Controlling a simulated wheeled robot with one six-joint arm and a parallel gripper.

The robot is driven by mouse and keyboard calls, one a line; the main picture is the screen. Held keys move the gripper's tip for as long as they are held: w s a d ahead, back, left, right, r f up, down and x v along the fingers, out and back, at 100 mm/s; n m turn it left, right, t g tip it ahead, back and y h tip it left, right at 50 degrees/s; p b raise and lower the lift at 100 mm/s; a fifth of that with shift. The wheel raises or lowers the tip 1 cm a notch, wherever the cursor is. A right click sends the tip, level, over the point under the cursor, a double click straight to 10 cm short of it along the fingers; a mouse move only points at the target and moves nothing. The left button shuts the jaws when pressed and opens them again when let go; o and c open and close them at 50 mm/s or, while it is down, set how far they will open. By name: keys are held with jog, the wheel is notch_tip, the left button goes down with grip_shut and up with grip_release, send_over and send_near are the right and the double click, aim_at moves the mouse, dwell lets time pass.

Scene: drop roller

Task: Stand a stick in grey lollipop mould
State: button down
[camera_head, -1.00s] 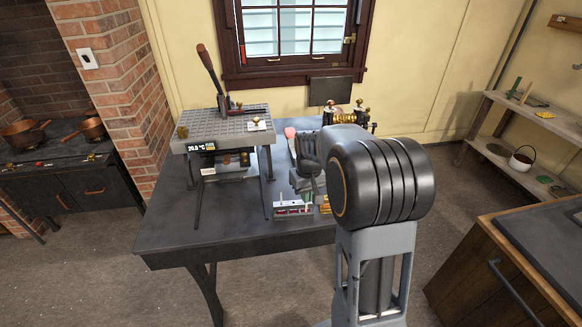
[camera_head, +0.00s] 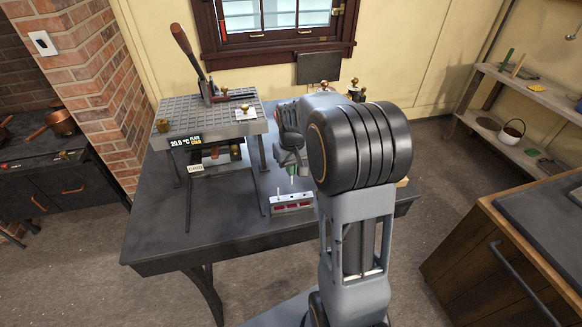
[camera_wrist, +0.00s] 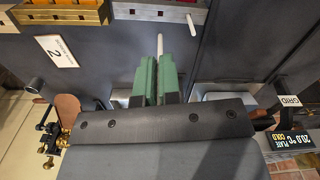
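The grey lollipop mould (camera_head: 291,204), with red fillings showing in its front, stands on the dark table. It also shows at the top of the wrist view (camera_wrist: 150,12). One pale stick (camera_head: 278,194) stands upright at its left end, and it shows as a pale rod in the wrist view (camera_wrist: 190,25). My gripper (camera_wrist: 158,62) has green fingers closed on another white stick (camera_wrist: 160,44), whose end sticks out past the fingertips. In the head view this stick (camera_head: 292,181) points down just above the mould, apart from it as far as I can see.
A cold plate stand (camera_head: 205,125) with a lever stands to the left on the table (camera_head: 150,215). A gold mould (camera_wrist: 62,14) is beside the grey one. A label with a 2 (camera_wrist: 56,50) lies near it. The table's front left is clear.

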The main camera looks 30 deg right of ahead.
jog(key=shift+f+b, duration=1.7)
jog(key=shift+f, duration=0.75)
jog(key=shift+f+b, duration=2.15)
jog(key=shift+f, duration=1.15)
jog(key=c, duration=0.9)
grip_release()
jog(key=shift+r, duration=0.3)
jog(key=shift+r+p, duration=0.8)
jog(key=shift+p, duration=0.1)
